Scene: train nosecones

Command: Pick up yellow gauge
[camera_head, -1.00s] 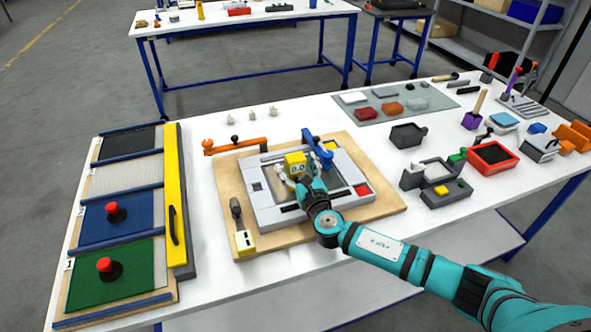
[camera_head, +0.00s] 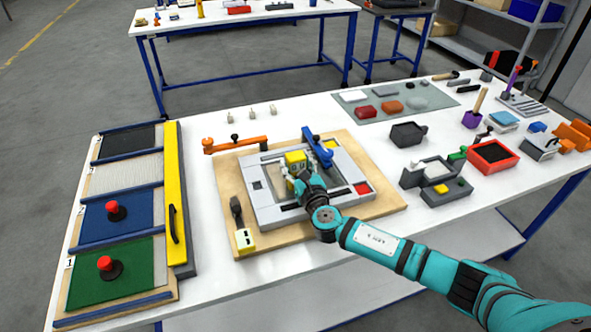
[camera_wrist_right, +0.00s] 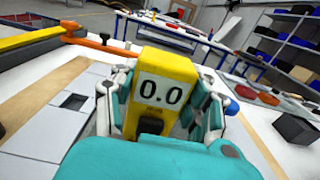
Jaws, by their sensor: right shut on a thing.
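The yellow gauge (camera_wrist_right: 165,80) has a white display reading 0.0 and a dark button below it. It stands between the fingers of my right gripper (camera_wrist_right: 165,105), which is shut on it, with a finger on each side. In the head view the gauge (camera_head: 295,159) shows over the grey fixture (camera_head: 262,208) on the wooden board (camera_head: 226,188), with my right gripper (camera_head: 304,178) in front of it. Its lower part is hidden, so I cannot tell whether it touches the fixture. My left gripper is not in view.
An orange clamp (camera_head: 240,146) and a blue clamp (camera_head: 318,147) stand close behind the gauge. Panels with red knobs and a yellow bar (camera_head: 174,205) lie at the left. A red tray (camera_head: 510,163) and grey blocks stand at the right.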

